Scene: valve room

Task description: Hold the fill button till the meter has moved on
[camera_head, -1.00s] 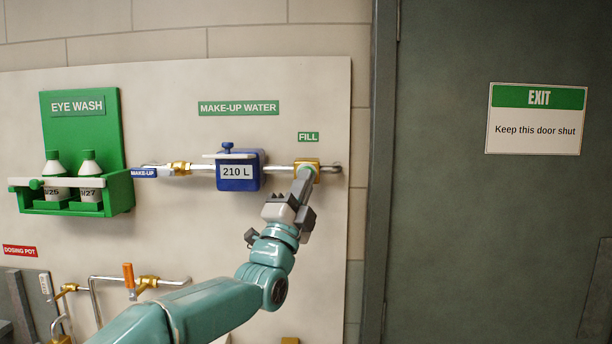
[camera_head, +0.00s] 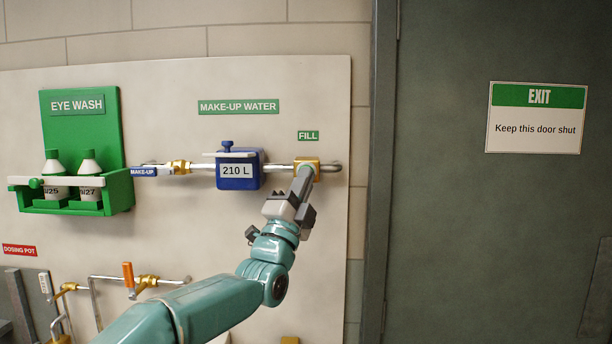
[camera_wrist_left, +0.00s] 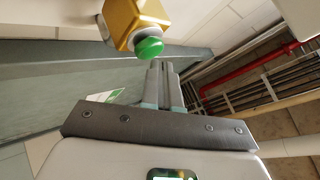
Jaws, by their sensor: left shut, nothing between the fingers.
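The fill button is a round green button (camera_wrist_left: 149,47) on a gold-coloured block (camera_wrist_left: 135,18) in the left wrist view. In the head view the block (camera_head: 301,160) sits below the FILL label (camera_head: 308,136), and my fingers hide the button. My left gripper (camera_head: 305,173) is shut and empty, its tips at the front of the block. In the wrist view the tips (camera_wrist_left: 160,64) are right by the button's lower edge; I cannot tell whether they touch or press it. The blue meter (camera_head: 239,184) on the pipe reads 210 L. My right gripper is not in view.
A green eye wash holder (camera_head: 118,190) with two bottles is on the wall panel at left. An orange-handled valve (camera_head: 128,274) and pipes are low on the panel. A dark door with an EXIT sign (camera_head: 536,118) is at right.

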